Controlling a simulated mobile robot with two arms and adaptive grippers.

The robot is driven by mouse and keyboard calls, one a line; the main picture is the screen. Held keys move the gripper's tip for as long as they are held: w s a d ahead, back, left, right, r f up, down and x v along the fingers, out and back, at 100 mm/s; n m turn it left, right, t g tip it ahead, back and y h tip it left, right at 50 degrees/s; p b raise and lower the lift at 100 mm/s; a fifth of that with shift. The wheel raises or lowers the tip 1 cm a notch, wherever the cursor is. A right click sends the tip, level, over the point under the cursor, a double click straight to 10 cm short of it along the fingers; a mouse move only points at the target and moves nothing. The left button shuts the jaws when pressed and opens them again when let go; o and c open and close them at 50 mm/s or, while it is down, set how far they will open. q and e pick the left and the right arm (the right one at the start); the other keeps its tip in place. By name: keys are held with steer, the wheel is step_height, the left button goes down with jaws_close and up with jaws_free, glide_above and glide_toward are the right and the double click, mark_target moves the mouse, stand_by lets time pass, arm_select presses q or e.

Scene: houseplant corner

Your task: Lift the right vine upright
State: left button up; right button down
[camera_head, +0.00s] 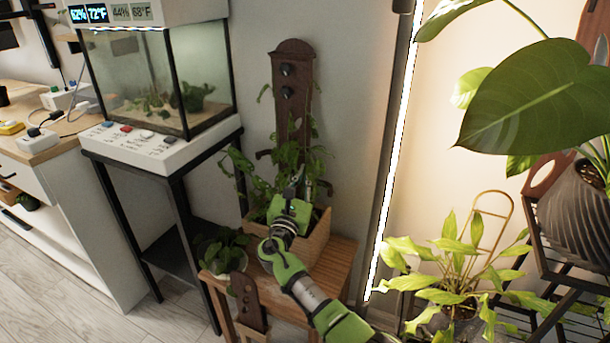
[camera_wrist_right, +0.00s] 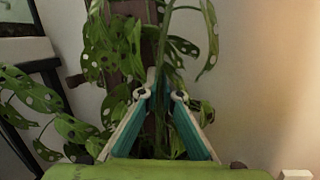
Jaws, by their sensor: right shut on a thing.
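My right gripper (camera_head: 301,182) reaches in from the lower right to the plant in the wooden planter box (camera_head: 316,238). It is shut on the right vine (camera_wrist_right: 165,40), a thin green stem with holed leaves. In the right wrist view the fingers (camera_wrist_right: 160,95) close around this stem, which rises above them in front of the brown board. The exact grip spot is partly hidden by leaves. The tall brown board (camera_head: 293,75) with dark round knobs stands upright behind the plant. Other holed leaves (camera_head: 243,165) spread to the left. My left gripper is not in view.
The planter stands on a small wooden table (camera_head: 338,268), with a small potted plant (camera_head: 225,250) at its left. A glass terrarium (camera_head: 160,85) on a black stand is to the left. A bright light strip (camera_head: 393,150) and leafy plants (camera_head: 455,265) are at the right.

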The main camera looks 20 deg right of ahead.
steer(key=c, duration=2.2)
jaws_free()
steer(key=v, duration=1.2)
